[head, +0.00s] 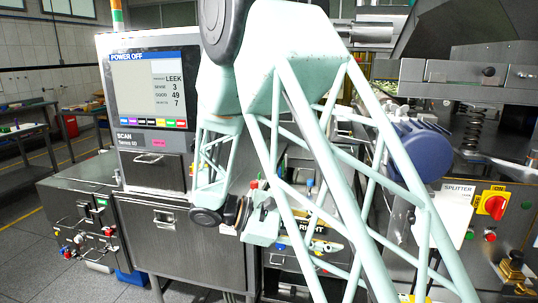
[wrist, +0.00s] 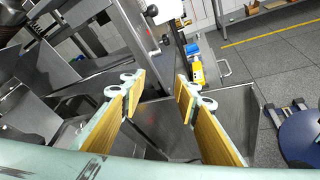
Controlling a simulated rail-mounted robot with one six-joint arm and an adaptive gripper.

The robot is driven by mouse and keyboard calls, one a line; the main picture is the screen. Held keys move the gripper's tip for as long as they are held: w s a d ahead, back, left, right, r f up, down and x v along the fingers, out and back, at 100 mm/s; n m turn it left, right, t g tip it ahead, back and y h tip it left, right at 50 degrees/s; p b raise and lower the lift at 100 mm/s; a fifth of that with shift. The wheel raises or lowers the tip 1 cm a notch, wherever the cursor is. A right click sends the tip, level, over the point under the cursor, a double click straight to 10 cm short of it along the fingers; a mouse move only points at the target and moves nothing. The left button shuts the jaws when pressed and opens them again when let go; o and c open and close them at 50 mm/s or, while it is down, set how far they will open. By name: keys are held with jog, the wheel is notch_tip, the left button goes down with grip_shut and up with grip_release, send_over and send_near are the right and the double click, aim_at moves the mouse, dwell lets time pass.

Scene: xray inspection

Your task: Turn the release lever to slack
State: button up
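I cannot pick out the release lever for certain; no marking reading slack is legible in either view. In the head view my mint-green lattice arm crosses the middle and hides much of the equipment. My gripper (head: 250,216) hangs in front of the steel cabinet, left of a panel marked RIGHT (head: 312,229). Small fittings at that panel are partly hidden by the arm. In the wrist view my gripper (wrist: 160,92) is open, with two wood-coloured finger pads apart and nothing between them.
An inspection machine with a POWER OFF screen (head: 152,88) stands at left. A steel box with coloured knobs (head: 90,228) is beside it. A red and yellow rotary switch (head: 492,203) sits at right by the SPLITTER label (head: 458,190). Open floor (wrist: 275,65) shows at right in the wrist view.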

jog(key=s+d+r+m+g+y, duration=0.1)
jog(key=s+d+r+m+y, duration=0.1)
jog(key=s+d+r, duration=0.3)
jog(key=s+d+r+m+g+y, duration=0.2)
jog(key=s+y, duration=0.1)
jog(key=s, duration=0.4)
jog(key=s+a+r+m+t+y, duration=0.1)
jog(key=s+r+m+t+y, duration=0.2)
jog(key=s, duration=0.9)
jog(key=s+a+r+m+t+y, duration=0.1)
jog(key=s+r+m+t+y, duration=0.2)
jog(key=s, duration=0.9)
jog(key=shift+a+r+m+y, duration=0.4)
jog(key=shift+m+y, duration=0.5)
jog(key=shift+y, duration=0.8)
jog(key=shift+s+r, duration=0.1)
jog(key=shift+c, duration=1.1)
